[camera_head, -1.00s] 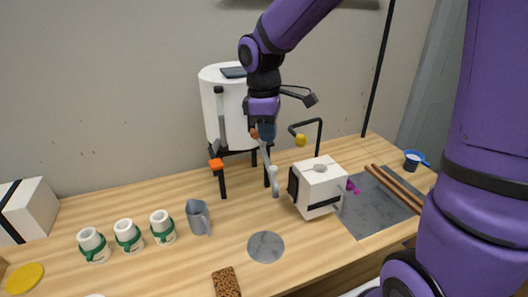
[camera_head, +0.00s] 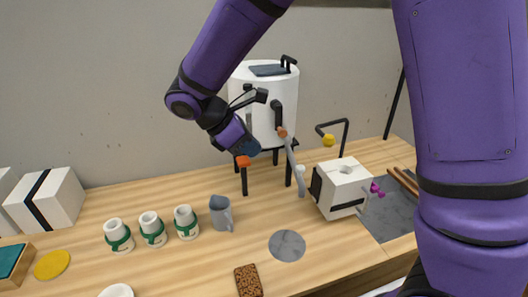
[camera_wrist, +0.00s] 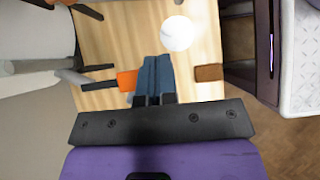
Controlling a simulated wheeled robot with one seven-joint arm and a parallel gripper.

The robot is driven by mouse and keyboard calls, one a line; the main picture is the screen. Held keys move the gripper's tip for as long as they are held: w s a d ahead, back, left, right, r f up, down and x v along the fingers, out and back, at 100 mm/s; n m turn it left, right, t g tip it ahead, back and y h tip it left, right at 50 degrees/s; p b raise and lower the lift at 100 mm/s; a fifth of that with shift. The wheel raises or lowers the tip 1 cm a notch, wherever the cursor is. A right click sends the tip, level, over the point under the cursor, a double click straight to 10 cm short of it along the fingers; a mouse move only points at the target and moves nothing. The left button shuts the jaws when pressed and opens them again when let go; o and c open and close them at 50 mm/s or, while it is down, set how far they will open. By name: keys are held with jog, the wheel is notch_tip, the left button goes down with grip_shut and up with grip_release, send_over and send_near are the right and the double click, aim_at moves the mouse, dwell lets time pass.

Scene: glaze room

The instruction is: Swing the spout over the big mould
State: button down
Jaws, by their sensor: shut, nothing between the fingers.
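The spout (camera_head: 292,165) is a grey tube with an orange piece at its upper end, sloping down from the white tank (camera_head: 275,95). Its rounded lower end hangs beside the left side of the big mould, not over it. The big mould (camera_head: 342,190) is a white block with a dark strap and a hole on top. My gripper (camera_head: 247,150) is shut and empty, left of the spout and apart from it. It is close to an orange tab (camera_head: 243,161) at the tank's front. In the wrist view, its fingers (camera_wrist: 155,85) appear beside that tab (camera_wrist: 126,80).
Three small white moulds with green bands (camera_head: 152,229) and a grey jug (camera_head: 221,213) stand to the left. A grey disc (camera_head: 287,245) and a brown sponge (camera_head: 249,280) lie in front. A black bracket with a yellow ball (camera_head: 329,140) stands behind the mould.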

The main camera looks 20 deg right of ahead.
send_near(298, 173)
notch_tip(298, 173, down, 3)
jog(key=shift+d+f, duration=0.25)
jog(key=shift+d, duration=0.35)
jog(key=shift+d+f, duration=0.25)
jog(key=shift+d, duration=0.35)
jog(key=shift+d+f, duration=0.25)
jog(key=shift+d, duration=0.3)
jog(key=shift+d, duration=0.1)
